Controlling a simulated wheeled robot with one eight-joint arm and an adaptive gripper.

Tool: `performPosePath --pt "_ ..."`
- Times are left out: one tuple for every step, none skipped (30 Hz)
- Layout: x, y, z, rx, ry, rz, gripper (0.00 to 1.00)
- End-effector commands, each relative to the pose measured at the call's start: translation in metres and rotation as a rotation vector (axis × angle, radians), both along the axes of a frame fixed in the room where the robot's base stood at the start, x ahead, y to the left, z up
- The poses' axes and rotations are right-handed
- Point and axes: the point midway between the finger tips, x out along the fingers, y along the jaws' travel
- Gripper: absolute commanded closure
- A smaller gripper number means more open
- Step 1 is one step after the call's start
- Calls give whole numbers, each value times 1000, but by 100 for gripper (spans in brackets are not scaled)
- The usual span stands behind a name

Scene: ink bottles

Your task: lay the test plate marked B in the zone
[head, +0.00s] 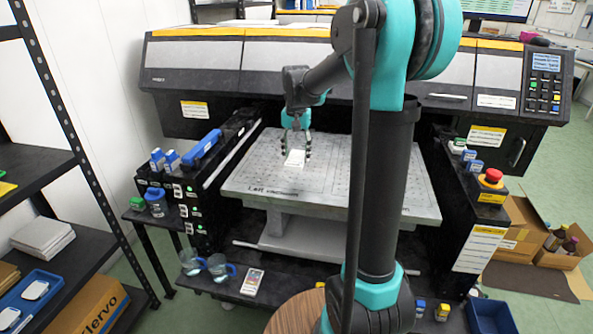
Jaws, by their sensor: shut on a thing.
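My gripper (297,143) points down over the grey flat bed (250,179) of the printer. It is shut on a small white plate (294,159). The plate is at or just above the bed's surface; I cannot tell if it touches. No letter on the plate is readable. The bed has faint printed lines and lettering along its front left edge. I cannot make out a distinct zone outline, and my arm hides part of the bed. Two more white plates (35,290) lie in a blue tray (40,309) on the shelf at the lower left.
The printer body (220,62) spans behind and above the bed. Its dark side rails carry bottles and a blue tool (202,144) at left, and a red stop button (493,176) at right. Glass mugs (217,267) stand in front. Open boxes (540,238) lie at right.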

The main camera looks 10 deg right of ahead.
Motion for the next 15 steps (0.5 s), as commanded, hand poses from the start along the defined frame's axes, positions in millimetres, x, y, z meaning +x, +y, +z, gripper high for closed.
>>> performPosePath --pt "0 0 -9 0 0 0 82" --pt "0 0 -13 0 0 0 82" --pt "0 0 -18 0 0 0 82" --pt "0 0 -21 0 0 0 82" --pt "0 0 -23 0 0 0 82" --pt "0 0 -25 0 0 0 82" --pt "0 0 -26 0 0 0 82" --pt "0 0 -29 0 0 0 82" --pt "0 0 -33 0 0 0 82" --pt "0 0 -37 0 0 0 82" --pt "1 0 -41 0 0 0 82" --pt "0 0 -47 0 0 0 82" --pt "1 0 -51 0 0 0 82" --pt "1 0 -55 0 0 0 82" --pt "0 0 -59 0 0 0 82"
